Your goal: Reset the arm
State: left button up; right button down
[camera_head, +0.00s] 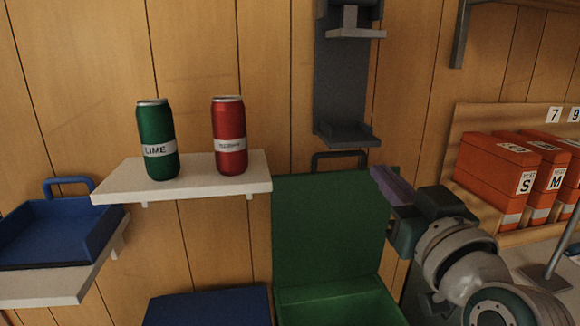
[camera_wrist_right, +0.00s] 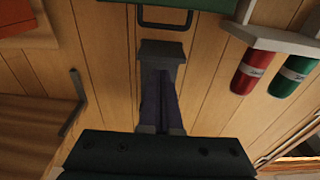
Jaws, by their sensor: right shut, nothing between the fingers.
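My right arm comes in from the right in the head view. Its gripper (camera_head: 381,178) is shut and empty, with purple-grey fingers pointing up and left. The fingertips are in front of the upper right corner of the raised green lid (camera_head: 325,225); I cannot tell how far apart they are. In the right wrist view, the dark gripper body (camera_wrist_right: 160,155) fills the bottom edge. My left gripper is in neither view.
A green can (camera_head: 157,140) and a red can (camera_head: 229,135) stand upright on a white shelf (camera_head: 190,182). A blue tray (camera_head: 60,230) is at left. A grey wall bracket (camera_head: 342,90) is above the green box (camera_head: 340,305).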

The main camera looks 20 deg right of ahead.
jog(key=s+a+f+n+g+y+p, duration=0.3)
jog(key=s+a+n+g+y+p, duration=0.25)
jog(key=s+a+g, duration=0.4)
jog(key=s+r+g+p, duration=0.2)
jog(key=s+g+p, duration=0.35)
jog(key=s, duration=0.95)
notch_tip(320, 180, up, 36)
jog(key=p, duration=3.5)
jog(key=shift+w+a+m+h+p, duration=0.15)
jog(key=shift+a+m+h+p, duration=0.15)
jog(key=shift+m+h, duration=0.15)
